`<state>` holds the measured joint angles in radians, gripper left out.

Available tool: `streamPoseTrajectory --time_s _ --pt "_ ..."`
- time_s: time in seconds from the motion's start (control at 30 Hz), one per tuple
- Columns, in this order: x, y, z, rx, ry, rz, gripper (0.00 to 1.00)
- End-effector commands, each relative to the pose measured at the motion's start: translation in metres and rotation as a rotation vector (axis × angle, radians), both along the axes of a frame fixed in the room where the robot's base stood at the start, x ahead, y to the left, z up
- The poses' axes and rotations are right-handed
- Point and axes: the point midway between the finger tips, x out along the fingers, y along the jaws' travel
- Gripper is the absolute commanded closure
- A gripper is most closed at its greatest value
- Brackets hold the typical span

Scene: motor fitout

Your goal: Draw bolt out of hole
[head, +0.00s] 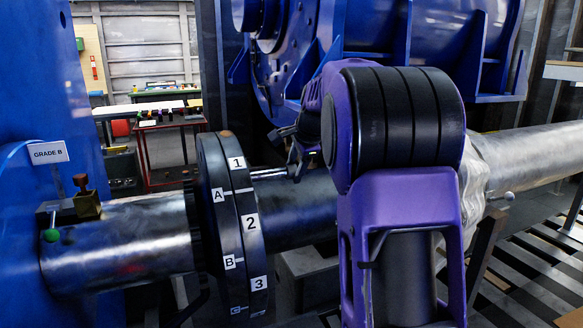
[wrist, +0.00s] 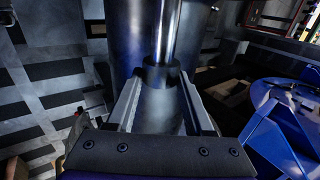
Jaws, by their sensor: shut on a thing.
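The bolt (head: 268,173) is a bright silver shank. It lies level at the right face of the dark flange pair (head: 247,215), close to the label 1. A length of shank shows between the flange and my gripper (head: 297,158); I cannot tell whether its tip is still inside the hole. In the wrist view my gripper (wrist: 160,88) has its two fingers on either side of the bolt's dark head (wrist: 161,73), with the silver shank running away from it. My own arm hides part of the shaft to the right.
The flanges carry labels 1, 2, 3 and A, B, C. A blue motor housing (head: 370,30) stands close behind my arm. A blue panel with a GRADE B tag (head: 48,152) is at left. A red-framed table (head: 168,124) stands further back.

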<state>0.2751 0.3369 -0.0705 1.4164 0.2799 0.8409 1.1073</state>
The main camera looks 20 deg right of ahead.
Motion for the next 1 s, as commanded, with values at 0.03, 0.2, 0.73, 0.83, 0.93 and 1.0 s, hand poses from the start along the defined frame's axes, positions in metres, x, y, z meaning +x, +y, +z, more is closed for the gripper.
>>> streamPoseTrajectory --time_s 0.03,0.2,0.73,0.83,0.93,1.0 --pt "0.0 -0.002 0.003 0.0 -0.005 -0.002 1.0" --pt "0.0 -0.009 0.003 0.0 -0.005 -0.002 1.0" --pt "0.0 -0.028 0.003 0.0 -0.005 -0.002 1.0" --pt "0.001 -0.031 0.003 0.001 -0.006 -0.001 1.0" --pt "0.001 -0.034 0.003 0.001 -0.006 -0.001 1.0" --pt "0.001 -0.035 0.003 0.001 -0.006 -0.001 1.0"
